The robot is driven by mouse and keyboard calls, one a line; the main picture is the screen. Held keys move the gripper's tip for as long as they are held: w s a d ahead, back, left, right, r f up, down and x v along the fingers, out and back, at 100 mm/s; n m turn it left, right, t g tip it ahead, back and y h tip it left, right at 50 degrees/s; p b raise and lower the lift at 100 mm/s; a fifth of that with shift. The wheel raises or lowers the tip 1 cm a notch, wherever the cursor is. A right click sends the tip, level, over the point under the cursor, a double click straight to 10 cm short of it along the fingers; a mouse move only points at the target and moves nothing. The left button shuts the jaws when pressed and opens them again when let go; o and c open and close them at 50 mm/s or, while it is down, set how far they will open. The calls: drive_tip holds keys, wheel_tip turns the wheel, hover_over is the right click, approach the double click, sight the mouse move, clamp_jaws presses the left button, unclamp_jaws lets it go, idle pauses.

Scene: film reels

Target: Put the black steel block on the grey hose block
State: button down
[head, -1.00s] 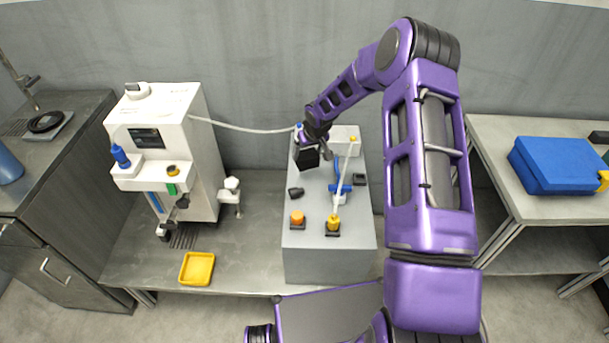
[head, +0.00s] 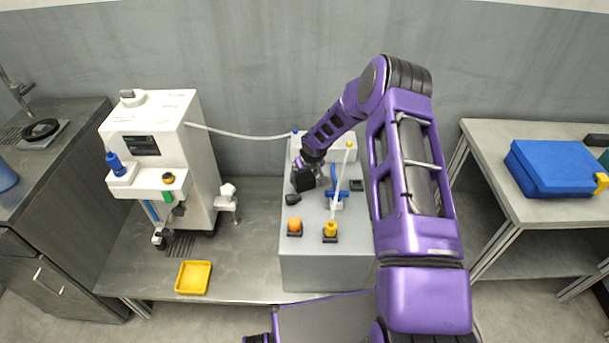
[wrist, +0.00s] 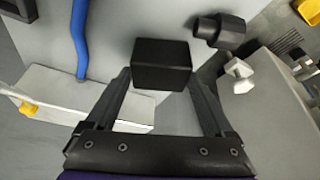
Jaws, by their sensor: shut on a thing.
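The black steel block (head: 303,181) is a dark box held between the fingertips of my gripper (head: 308,166). In the wrist view the black block (wrist: 162,65) sits between the two dark fingers of my gripper (wrist: 160,85). The grey hose block (head: 325,271) is a large grey box on the bench, with a blue hose (head: 337,188) and fittings on its top. The black block is over the left part of that top, beyond a black fitting (head: 293,199). I cannot tell whether it touches the top. Part of the top is hidden by my arm.
An orange knob (head: 295,226) and a yellow knob (head: 330,231) stand near the top's front edge. The black fitting (wrist: 220,31) shows right of the held block in the wrist view. A white machine (head: 155,150) and yellow tray (head: 194,277) stand to the left.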

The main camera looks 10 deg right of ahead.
unclamp_jaws()
drive_tip(key=shift+r+p, duration=0.25)
drive_tip(key=shift+p, duration=0.05)
drive_tip(key=v, duration=1.1)
drive_tip(key=shift+s+r+p, duration=0.25)
drive_tip(key=shift+r+p, duration=0.05)
drive_tip(key=shift+p, duration=0.15)
drive_tip(key=shift+d, duration=0.1)
